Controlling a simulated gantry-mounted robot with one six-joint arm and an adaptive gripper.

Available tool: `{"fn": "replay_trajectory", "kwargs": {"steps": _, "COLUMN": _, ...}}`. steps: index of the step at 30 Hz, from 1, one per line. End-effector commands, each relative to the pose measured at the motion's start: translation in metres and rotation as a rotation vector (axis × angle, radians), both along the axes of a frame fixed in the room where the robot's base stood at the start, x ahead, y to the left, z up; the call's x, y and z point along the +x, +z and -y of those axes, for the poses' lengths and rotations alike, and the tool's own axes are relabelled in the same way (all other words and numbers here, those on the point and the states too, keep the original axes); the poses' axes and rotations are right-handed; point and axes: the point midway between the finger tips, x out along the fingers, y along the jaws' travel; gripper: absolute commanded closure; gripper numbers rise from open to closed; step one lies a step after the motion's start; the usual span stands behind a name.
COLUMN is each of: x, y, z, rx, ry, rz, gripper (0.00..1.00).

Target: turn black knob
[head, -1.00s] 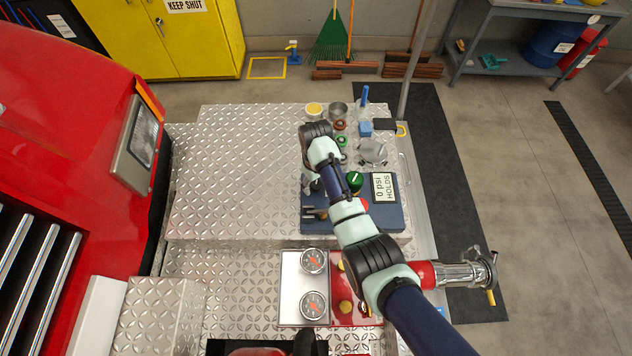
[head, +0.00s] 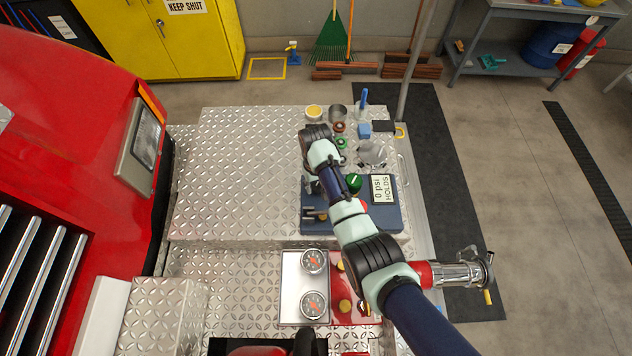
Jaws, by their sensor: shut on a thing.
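A blue test box (head: 348,225) lies on the diamond-plate deck under my arm. The black knob (head: 316,188) shows only as a dark patch at the box's upper left, mostly covered by my gripper. My gripper (head: 311,186) points down there and is shut on the black knob; its fingertips are small and partly hidden by my wrist. A green knob (head: 354,183) with a white mark sits to the right. A display (head: 383,189) on the box reads "0 psi HOLDS". A red part shows beside my forearm.
Two gauges (head: 313,262) are on the front panel. A red and chrome pipe (head: 455,274) sticks out right. The left deck (head: 235,170) is clear.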

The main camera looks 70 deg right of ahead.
Motion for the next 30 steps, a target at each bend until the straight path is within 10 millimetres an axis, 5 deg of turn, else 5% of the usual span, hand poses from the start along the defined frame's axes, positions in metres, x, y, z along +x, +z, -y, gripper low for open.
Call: {"fn": "replay_trajectory", "kwargs": {"steps": 30, "x": 0.0000, "y": 0.0008, "z": 0.0004, "rx": -0.001, "ry": -0.927, "rz": 0.000, "gripper": 0.97}}
